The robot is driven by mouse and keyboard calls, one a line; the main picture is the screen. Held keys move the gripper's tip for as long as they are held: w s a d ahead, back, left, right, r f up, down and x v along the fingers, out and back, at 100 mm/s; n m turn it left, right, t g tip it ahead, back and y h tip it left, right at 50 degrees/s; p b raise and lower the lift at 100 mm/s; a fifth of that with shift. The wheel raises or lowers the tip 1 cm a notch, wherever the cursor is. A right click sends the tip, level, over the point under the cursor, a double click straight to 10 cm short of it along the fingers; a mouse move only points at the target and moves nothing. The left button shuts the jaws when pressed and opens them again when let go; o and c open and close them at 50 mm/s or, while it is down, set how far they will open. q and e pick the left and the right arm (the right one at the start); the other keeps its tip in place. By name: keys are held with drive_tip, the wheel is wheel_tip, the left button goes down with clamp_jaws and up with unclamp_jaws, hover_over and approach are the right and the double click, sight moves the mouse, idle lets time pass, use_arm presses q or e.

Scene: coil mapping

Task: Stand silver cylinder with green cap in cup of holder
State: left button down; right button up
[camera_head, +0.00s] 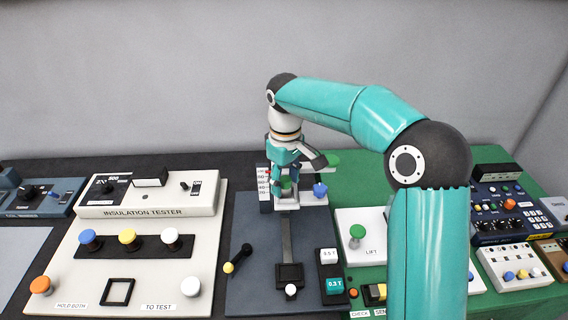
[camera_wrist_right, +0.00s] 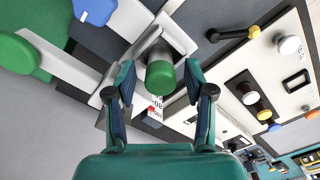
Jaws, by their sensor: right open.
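The green cap (camera_wrist_right: 160,74) of the cylinder shows between my right gripper's fingers in the right wrist view. The cap rises from a pale square cup of the holder (camera_wrist_right: 178,36); the silver body is mostly hidden. In the head view the green cap (camera_head: 286,184) is just below my right gripper (camera_head: 287,166), over the holder's light platform (camera_head: 312,198). My right gripper (camera_wrist_right: 160,90) is open, with one finger on each side of the cap. Visible gaps separate the fingers from the cap. My left gripper is out of view.
A blue knob (camera_head: 320,190) stands on the platform, right of the cap. A black-handled lever (camera_head: 239,257) is at the front left. The insulation tester (camera_head: 205,250) lies to the left, and a LIFT box with a green button (camera_head: 357,232) to the right.

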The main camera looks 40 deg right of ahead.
sight(285, 178)
wheel_tip(285, 178, up, 10)
drive_tip(key=shift+r+p, duration=0.2)
drive_tip(key=shift+p, duration=0.4)
drive_tip(key=shift+r, duration=0.65)
